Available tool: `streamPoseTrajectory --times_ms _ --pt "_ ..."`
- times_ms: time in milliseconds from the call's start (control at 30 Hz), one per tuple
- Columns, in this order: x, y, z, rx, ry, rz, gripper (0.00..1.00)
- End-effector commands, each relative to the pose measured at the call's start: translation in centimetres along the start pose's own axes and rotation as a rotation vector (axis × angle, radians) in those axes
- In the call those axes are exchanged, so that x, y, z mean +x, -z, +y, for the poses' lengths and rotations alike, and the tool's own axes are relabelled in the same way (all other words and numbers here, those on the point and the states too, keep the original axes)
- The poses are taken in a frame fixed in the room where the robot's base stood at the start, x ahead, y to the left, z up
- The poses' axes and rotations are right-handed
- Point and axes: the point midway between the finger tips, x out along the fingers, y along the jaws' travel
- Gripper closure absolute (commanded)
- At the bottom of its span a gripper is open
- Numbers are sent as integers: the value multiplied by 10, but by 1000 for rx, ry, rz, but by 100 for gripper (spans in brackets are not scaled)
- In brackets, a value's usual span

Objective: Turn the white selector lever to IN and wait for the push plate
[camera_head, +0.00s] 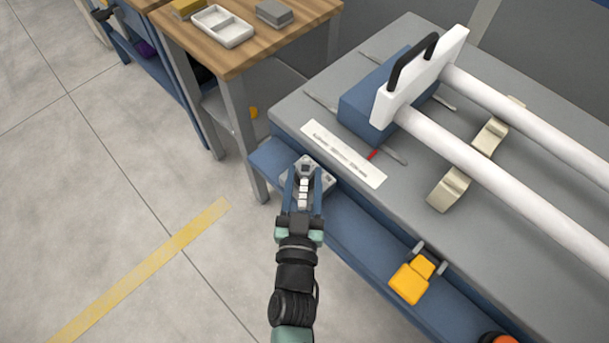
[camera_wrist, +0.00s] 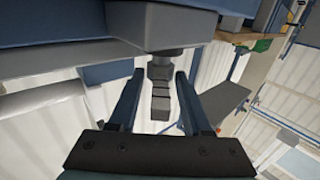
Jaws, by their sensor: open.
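The selector lever (camera_head: 304,194) is a short, ribbed, pale handle on a grey mount (camera_head: 327,181) at the bench's front edge. In the wrist view the lever (camera_wrist: 160,96) looks grey and hangs below its mount (camera_wrist: 178,32). My gripper (camera_head: 304,182) is open, its two blue-grey fingers on either side of the lever, with gaps showing in the wrist view. IN marking and lever setting cannot be read. A white upright plate (camera_head: 452,48) with a black handle stands against a blue block (camera_head: 362,112) at the pipe ends; it may be the push plate.
Two white pipes (camera_head: 490,165) run right over tan supports (camera_head: 449,189) on the grey bench (camera_head: 290,108). A label strip (camera_head: 340,152) and red pointer (camera_head: 373,154) lie nearby. A yellow pedal-like part (camera_head: 410,282) is on the blue lower ledge. A wooden table (camera_head: 240,55) stands at upper left; floor is clear.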

Motion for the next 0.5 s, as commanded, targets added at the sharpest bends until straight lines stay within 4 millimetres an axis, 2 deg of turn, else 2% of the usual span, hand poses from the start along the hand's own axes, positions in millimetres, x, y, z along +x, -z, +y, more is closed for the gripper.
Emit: streamPoseTrajectory --times_ms 267,500 --pt "1 0 0 0 0 0 51" --pt "1 0 0 0 0 0 93"
